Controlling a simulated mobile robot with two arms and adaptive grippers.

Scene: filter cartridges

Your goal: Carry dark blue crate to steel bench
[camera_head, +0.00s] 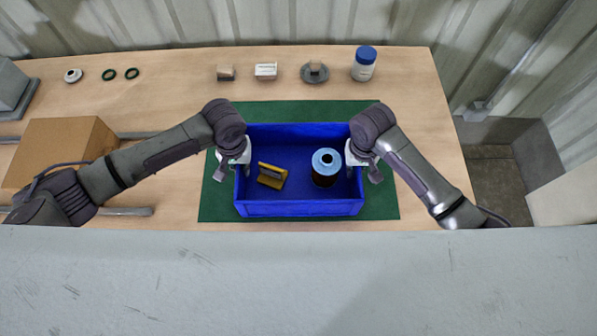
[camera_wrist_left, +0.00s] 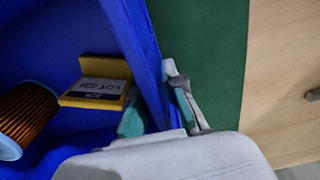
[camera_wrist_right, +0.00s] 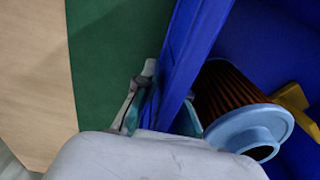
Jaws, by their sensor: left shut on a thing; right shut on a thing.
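The dark blue crate (camera_head: 300,209) is on or just above a green mat on the wooden table; I cannot tell which. Inside it are a yellow holder (camera_head: 271,175) with a label and a filter cartridge (camera_head: 326,166) with a light blue cap. My left gripper (camera_head: 241,170) is shut on the crate's left wall, and the wall also shows between its fingers in the left wrist view (camera_wrist_left: 155,75). My right gripper (camera_head: 354,165) is shut on the right wall, which shows in the right wrist view (camera_wrist_right: 185,65). The steel bench is not identifiable in these views.
The green mat (camera_head: 300,112) lies under the crate. A cardboard box (camera_head: 60,148) stands left.

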